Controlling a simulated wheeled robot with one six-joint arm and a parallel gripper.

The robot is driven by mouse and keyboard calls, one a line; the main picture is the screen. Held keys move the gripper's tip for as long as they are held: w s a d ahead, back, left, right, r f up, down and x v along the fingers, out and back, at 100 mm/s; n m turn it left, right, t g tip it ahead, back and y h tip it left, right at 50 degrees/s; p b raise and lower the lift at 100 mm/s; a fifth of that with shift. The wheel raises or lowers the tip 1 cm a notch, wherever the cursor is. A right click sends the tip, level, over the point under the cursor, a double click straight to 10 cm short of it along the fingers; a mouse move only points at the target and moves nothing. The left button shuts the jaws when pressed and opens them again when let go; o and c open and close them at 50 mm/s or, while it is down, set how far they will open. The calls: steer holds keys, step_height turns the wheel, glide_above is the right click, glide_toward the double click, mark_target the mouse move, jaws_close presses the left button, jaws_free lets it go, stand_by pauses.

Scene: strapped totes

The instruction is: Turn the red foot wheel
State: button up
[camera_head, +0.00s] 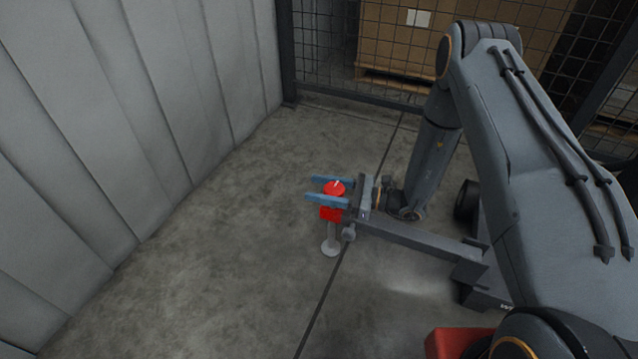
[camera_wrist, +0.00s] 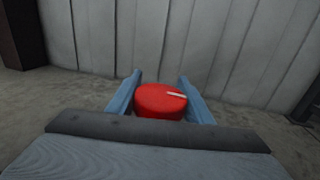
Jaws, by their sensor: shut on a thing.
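The red foot wheel (camera_head: 334,188) is a round red knob with a white pointer mark on top. Below it is a red block on a grey post with a round base on the floor. My gripper (camera_head: 328,189) has its two blue fingers on either side of the wheel, shut on it. In the wrist view the wheel (camera_wrist: 160,100) sits between the blue fingers (camera_wrist: 160,97), its white mark pointing to the right. The wheel's near lower side is hidden behind the gripper body in the wrist view.
A grey panelled wall (camera_head: 110,130) runs along the left. A black mesh fence (camera_head: 340,50) stands at the back, with cardboard boxes on a pallet (camera_head: 395,80) behind it. A red object (camera_head: 455,343) lies at the bottom right. The floor left of the wheel is clear.

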steer(key=m+t+h+p, duration=0.2)
steer(key=t+p, duration=0.1)
steer(key=w+m+t+h+p, duration=0.1)
steer(key=m+t+h+p, duration=0.1)
steer(key=m+t+p, duration=0.1)
steer(key=w+d+m+t+h+p, duration=0.1)
steer(key=m+t+p, duration=0.1)
steer(key=t+p, duration=0.1)
steer(key=shift+r+m+t+h, duration=0.1)
steer(key=shift+m+t+h, duration=0.25)
steer(key=shift+t, duration=0.25)
steer(key=shift+w+d+m+t+h+p, duration=0.2)
steer(key=shift+m+t+h+p, duration=0.25)
steer(key=shift+h, duration=0.15)
steer(key=shift+w+d+m+t+h+p, duration=0.15)
steer(key=shift+m+t+h+p, duration=0.2)
steer(key=shift+h, duration=0.2)
steer(key=o, duration=1)
steer(key=shift+o, duration=0.2)
steer(key=shift+s, duration=0.1)
steer(key=p+v, duration=0.2)
steer(key=v, duration=0.5)
steer(key=shift+s+d, duration=0.2)
steer(key=shift+s, duration=0.1)
